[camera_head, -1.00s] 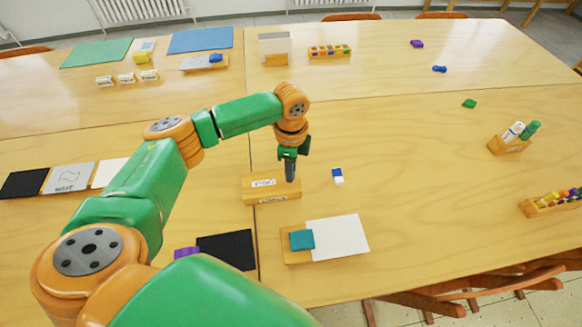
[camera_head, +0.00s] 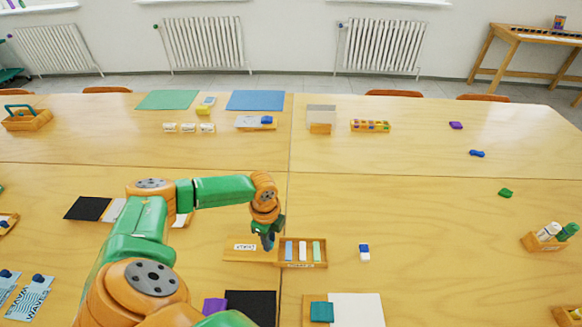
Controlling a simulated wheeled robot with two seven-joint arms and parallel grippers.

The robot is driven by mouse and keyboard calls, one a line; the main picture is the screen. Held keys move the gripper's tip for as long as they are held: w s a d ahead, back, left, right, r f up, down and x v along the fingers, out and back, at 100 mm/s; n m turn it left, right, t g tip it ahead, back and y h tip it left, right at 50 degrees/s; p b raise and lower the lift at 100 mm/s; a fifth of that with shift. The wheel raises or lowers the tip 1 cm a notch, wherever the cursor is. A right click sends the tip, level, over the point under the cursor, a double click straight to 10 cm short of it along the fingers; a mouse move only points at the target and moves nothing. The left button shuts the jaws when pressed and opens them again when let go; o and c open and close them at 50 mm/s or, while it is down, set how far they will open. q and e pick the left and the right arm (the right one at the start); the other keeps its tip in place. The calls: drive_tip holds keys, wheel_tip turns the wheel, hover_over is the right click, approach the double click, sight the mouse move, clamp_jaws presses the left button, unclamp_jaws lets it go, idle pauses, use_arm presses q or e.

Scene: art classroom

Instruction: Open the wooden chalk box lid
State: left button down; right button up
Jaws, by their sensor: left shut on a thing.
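The wooden chalk box (camera_head: 321,262) stands on the near table, right of my left gripper. Its inside is uncovered and shows blue, white and green chalk sticks (camera_head: 302,250) lying in it. The wooden lid (camera_head: 235,256), with a white label, is slid out to the left of the box. The lid's right end is close against the box; my gripper partly hides that spot. My left gripper (camera_head: 268,243) points down at the lid's right end and is shut on it. My right gripper is not in view.
A blue and white eraser (camera_head: 364,252) lies right of the box. A black sheet (camera_head: 250,306) and a board with a teal block (camera_head: 321,312) lie in front. A marker holder (camera_head: 541,242) stands at the right. The table beyond the box is mostly clear.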

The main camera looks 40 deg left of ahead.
use_arm(q)
drive_tip(key=shift+s+a, duration=0.2)
drive_tip(key=shift+a, duration=0.05)
drive_tip(key=c, duration=0.7)
unclamp_jaws()
drive_tip(key=shift+w, duration=0.1)
wheel_tip(320, 180, up, 7)
